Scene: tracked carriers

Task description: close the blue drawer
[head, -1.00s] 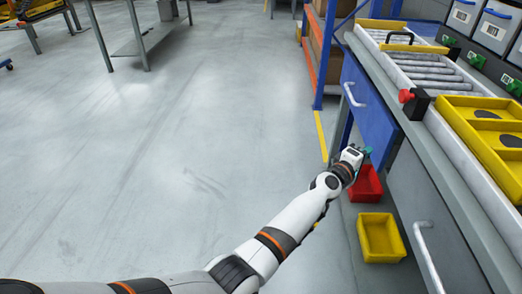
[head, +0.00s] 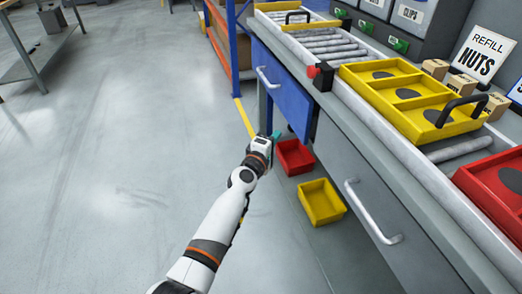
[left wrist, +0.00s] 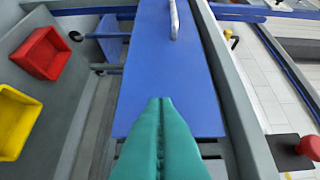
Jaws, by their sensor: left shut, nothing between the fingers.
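The blue drawer (head: 283,92) is in the grey workbench and has a pale bar handle (head: 268,80). Its front seems to stand a little proud of the bench; how far I cannot tell. My left gripper (head: 275,136) is low beside the drawer's near lower corner, on the floor side. In the left wrist view the teal fingers (left wrist: 161,108) are pressed together, empty, and overlap the blue front (left wrist: 160,65); whether they touch it I cannot tell. The handle there (left wrist: 174,20) lies beyond the fingertips. My right gripper is out of view.
A red bin (head: 295,157) and a yellow bin (head: 321,202) sit low under the bench. A grey drawer (head: 350,180) with a handle is nearer. The bench top carries a roller track with a yellow tray (head: 375,69) and a red tray (head: 490,165). Open floor lies left.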

